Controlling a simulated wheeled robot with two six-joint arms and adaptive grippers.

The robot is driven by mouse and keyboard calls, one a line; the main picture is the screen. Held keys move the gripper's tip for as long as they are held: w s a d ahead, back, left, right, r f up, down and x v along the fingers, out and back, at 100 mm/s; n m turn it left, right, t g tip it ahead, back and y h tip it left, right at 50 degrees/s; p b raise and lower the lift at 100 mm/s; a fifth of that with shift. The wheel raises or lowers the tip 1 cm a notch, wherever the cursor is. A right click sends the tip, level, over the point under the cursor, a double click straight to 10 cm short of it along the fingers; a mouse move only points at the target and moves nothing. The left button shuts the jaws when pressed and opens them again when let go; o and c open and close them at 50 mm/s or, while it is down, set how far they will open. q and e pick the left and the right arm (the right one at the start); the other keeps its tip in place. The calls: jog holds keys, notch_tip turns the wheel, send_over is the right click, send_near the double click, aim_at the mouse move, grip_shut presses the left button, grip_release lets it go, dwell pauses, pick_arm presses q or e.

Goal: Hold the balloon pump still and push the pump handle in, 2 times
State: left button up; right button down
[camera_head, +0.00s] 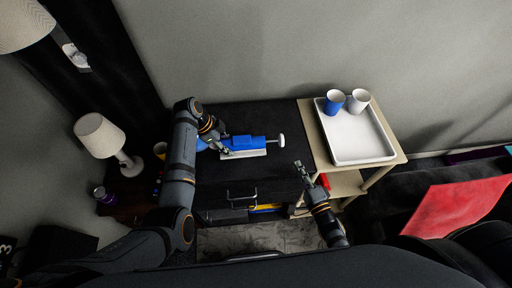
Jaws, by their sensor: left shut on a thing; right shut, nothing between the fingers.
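The blue balloon pump (242,143) lies on its side on the dark tabletop, on or beside a white strip-like base (243,155). Its white handle (281,140) sticks out to the right on a short shaft, clear of the pump body. My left gripper (222,142) is at the pump's left end and is shut on the pump. Its fingers partly hide that end. My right gripper (299,165) is shut and empty. It is to the right of and nearer than the handle, apart from it, by the table's right edge.
A wooden side cart (311,127) stands at the right with a white tray (361,146), a blue cup (334,102) and a white cup (358,101). A lamp (101,137) stands at the left. The tabletop (233,180) in front of the pump is clear.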

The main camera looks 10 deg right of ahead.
pick_arm(q)
jog(key=o, duration=1.2)
jog(key=shift+o, duration=0.2)
jog(key=v, duration=1.2)
